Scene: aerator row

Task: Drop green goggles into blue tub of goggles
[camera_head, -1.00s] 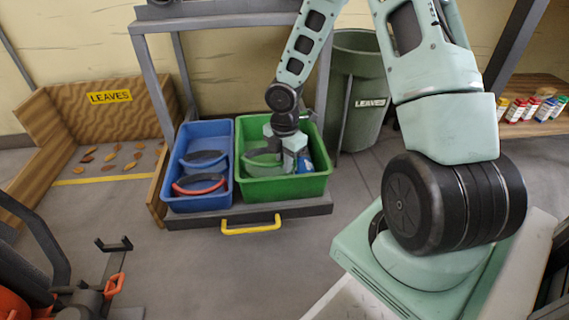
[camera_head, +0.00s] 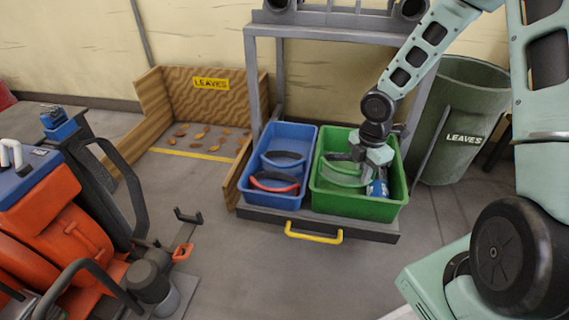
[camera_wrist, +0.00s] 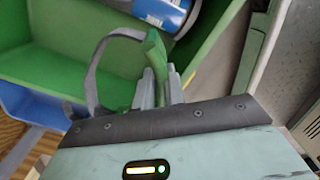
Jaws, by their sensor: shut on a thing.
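The green goggles (camera_head: 341,174) are in the green tub (camera_head: 352,207), at its left side, with a grey strap. In the wrist view the green goggles (camera_wrist: 153,62) stand between the two fingers of my gripper (camera_wrist: 160,85), which is shut on them. In the head view my gripper (camera_head: 362,165) reaches down inside the green tub. The blue tub (camera_head: 271,196) stands directly left of the green tub.
A blue can (camera_head: 377,188) lies in the green tub, right of my gripper. Both tubs sit on a grey rack shelf with a yellow handle (camera_head: 313,237). A green leaves bin (camera_head: 462,110) stands right, a wooden leaves bay (camera_head: 205,105) left. An orange machine (camera_head: 60,215) is at front left.

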